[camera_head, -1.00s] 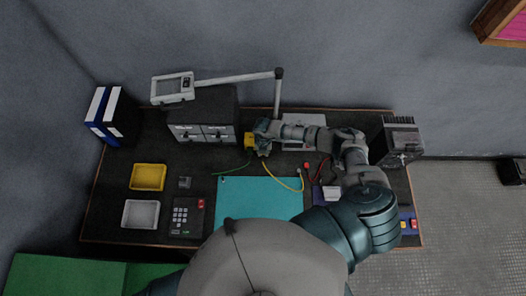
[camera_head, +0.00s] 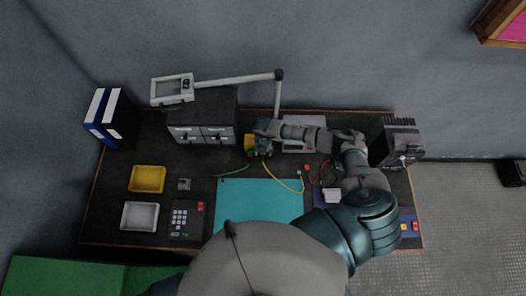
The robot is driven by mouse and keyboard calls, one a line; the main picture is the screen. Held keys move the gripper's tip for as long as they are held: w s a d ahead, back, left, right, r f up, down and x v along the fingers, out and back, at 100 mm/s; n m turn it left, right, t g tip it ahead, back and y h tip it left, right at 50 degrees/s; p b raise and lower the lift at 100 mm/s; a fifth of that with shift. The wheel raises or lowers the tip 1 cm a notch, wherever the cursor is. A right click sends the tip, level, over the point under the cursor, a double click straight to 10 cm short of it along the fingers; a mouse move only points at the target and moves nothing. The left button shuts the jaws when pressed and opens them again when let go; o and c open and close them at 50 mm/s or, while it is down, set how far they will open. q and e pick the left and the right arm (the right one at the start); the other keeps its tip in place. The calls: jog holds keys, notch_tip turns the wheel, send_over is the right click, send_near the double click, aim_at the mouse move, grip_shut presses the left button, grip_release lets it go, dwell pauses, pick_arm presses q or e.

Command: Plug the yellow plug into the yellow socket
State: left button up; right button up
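A small yellow and green block (camera_head: 249,144) stands on the dark bench, just right of the grey drawer cabinet; I cannot make out the socket openings. My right arm reaches in from the right, and its gripper (camera_head: 262,139) is at the right side of this block, seeming to touch or partly cover it. The yellow cable (camera_head: 285,183) runs from just below the gripper and curves right over the teal mat. The yellow plug at its end is hidden or too small to tell. Whether the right gripper's fingers are shut is unclear. My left gripper is not in view.
A teal mat (camera_head: 258,203) covers the middle. A grey drawer cabinet (camera_head: 203,118), lamp arm (camera_head: 235,80), yellow tray (camera_head: 147,179), white tray (camera_head: 140,215) and keypad (camera_head: 185,217) stand around. Red wires (camera_head: 313,177) lie at right.

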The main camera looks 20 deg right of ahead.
notch_tip(320, 180, up, 12)
dwell(0.6)
jog(key=shift+f, duration=0.15)
dwell(0.3)
